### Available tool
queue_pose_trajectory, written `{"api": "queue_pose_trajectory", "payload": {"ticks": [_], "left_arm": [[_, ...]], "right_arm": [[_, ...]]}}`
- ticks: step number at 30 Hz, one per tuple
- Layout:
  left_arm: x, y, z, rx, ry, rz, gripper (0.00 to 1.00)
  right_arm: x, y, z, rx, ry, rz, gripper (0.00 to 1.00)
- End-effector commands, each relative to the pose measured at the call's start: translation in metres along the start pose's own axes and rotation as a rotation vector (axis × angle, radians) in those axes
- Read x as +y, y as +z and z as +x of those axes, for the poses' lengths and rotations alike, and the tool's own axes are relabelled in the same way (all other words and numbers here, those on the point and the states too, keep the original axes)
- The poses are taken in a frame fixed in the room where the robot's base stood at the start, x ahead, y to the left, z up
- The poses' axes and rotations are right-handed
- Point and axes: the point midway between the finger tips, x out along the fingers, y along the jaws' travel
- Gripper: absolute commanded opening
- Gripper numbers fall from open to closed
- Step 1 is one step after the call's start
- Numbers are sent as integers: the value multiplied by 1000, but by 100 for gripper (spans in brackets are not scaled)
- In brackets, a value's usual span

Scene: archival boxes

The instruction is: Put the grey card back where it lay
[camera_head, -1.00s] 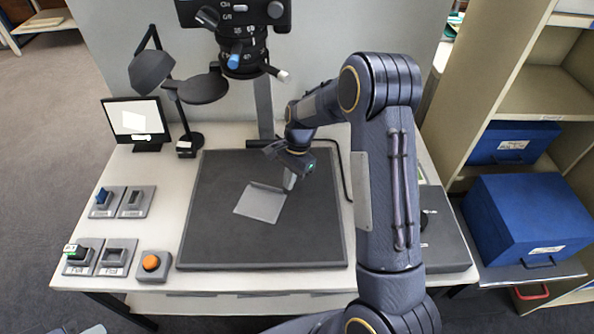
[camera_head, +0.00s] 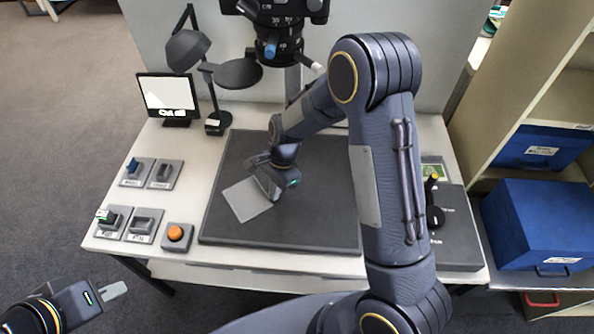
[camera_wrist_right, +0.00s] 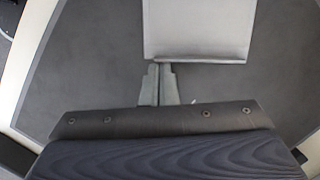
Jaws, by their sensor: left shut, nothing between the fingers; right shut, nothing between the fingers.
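The grey card (camera_head: 247,200) lies at an angle on the dark mat (camera_head: 300,224), close to the mat's left edge. My right gripper (camera_head: 271,190) is shut and empty, low over the mat at the card's right side. In the right wrist view my shut fingertips (camera_wrist_right: 158,68) are at the edge of the card (camera_wrist_right: 200,28); I cannot tell whether they touch it. My left gripper (camera_head: 114,290) is shut and empty, in front of the table at the lower left, far from the card.
A small screen (camera_head: 167,96) and a lamp (camera_head: 188,48) stand at the back left. Several switches and an orange button (camera_head: 175,233) lie left of the mat. A grey box (camera_head: 455,228) is at the right. The mat's front right is clear.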

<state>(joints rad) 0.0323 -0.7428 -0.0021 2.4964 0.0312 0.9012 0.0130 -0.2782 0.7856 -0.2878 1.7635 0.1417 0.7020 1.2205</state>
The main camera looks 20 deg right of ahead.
Motion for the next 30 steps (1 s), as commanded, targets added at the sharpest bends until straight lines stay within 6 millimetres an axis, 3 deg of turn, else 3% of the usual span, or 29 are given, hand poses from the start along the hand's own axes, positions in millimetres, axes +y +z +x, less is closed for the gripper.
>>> {"api": "queue_pose_trajectory", "payload": {"ticks": [1,6,20,23,30], "left_arm": [[2,-2,-5,0,0,0,0],[4,-4,-9,0,0,0,0],[4,-4,-9,0,0,0,0],[5,-5,-10,0,0,0,0],[8,-8,-16,0,0,0,0]], "right_arm": [[1,15,1,1,3,-6,0],[0,42,9,1,1,-2,0],[0,47,11,0,-1,1,0],[0,48,4,1,-2,1,0],[-1,48,-37,0,-5,1,0]]}}
